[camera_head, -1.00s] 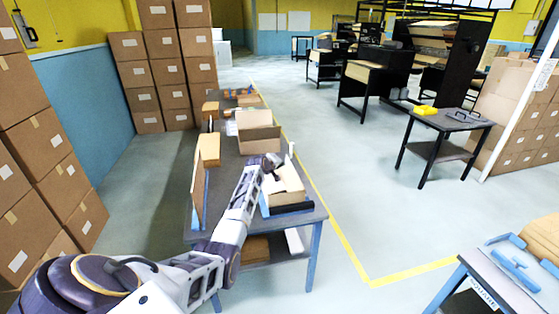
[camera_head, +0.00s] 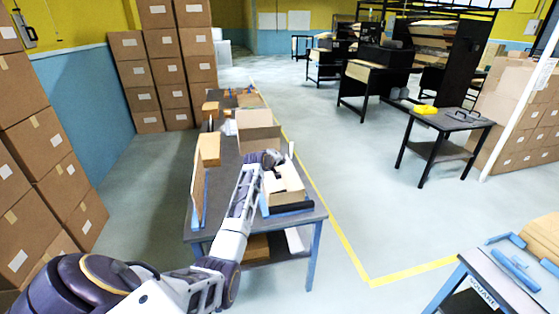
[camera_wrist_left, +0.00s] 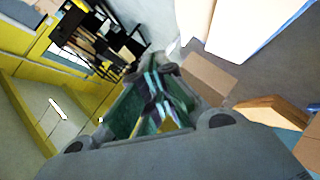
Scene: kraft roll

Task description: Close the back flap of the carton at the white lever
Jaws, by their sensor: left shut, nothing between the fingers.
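A small tan carton (camera_head: 284,188) sits on a blue-edged base at the front right of the grey table (camera_head: 226,178). A thin white upright piece (camera_head: 291,149), which looks like the lever, stands behind its right side. My left gripper (camera_head: 272,158) is shut and empty at the back edge of this carton, and it hides much of that side. I cannot tell how the back flap lies. In the left wrist view, the shut gripper fingers (camera_wrist_left: 163,105) point toward the room, with a pale carton (camera_wrist_left: 232,25) above right. My right gripper is not in view.
A larger open carton (camera_head: 258,134) stands behind the gripper. A tan box (camera_head: 209,149) and an upright board (camera_head: 198,190) stand at the table's left. Stacked boxes (camera_head: 161,83) line the wall.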

